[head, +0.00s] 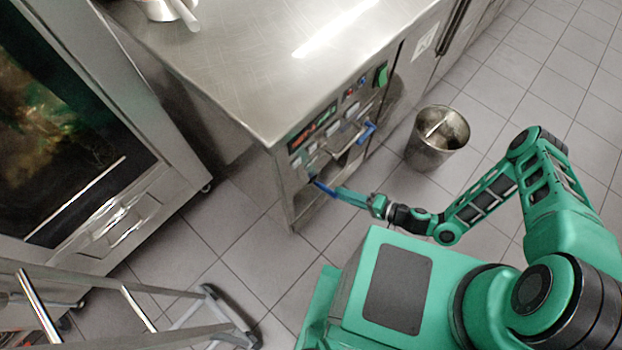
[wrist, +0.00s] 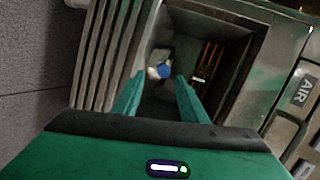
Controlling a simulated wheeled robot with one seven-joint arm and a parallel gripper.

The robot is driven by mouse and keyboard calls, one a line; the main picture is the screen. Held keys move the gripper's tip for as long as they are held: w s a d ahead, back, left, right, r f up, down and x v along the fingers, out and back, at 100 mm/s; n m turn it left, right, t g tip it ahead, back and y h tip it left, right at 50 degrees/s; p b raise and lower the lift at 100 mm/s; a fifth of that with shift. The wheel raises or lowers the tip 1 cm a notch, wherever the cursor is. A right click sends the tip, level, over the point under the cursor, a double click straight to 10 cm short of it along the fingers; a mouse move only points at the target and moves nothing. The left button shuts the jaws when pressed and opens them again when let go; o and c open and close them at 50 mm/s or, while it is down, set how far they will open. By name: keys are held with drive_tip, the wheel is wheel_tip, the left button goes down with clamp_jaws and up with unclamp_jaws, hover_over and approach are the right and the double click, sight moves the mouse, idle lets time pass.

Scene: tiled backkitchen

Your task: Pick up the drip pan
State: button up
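My gripper (wrist: 159,84) is open, its two teal fingers apart and nothing seen between them. In the head view my gripper (head: 329,190) reaches to the front of the steel counter unit (head: 225,60), at an opening below its control panel. In the wrist view the fingers point into a dark box-like cavity (wrist: 215,75). A small round blue part with a pale piece beside it (wrist: 164,71) shows farther in, beyond the fingertips. I cannot tell any drip pan apart for certain; the cavity's inside is dark and partly hidden by my fingers.
A steel bucket (head: 437,138) stands on the tiles right of the unit. A glass-fronted oven (head: 115,205) is at left, with a metal ladder-like frame (head: 170,292) in front. A blue handle (head: 366,133) sticks out of the unit. Tiled floor (head: 250,250) is free between.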

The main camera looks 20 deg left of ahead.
sight(324, 188)
drive_tip(key=x, duration=0.7)
drive_tip(key=shift+a, duration=0.25)
drive_tip(key=shift+c, duration=0.4)
drive_tip(key=shift+r, duration=0.1)
clamp_jaws()
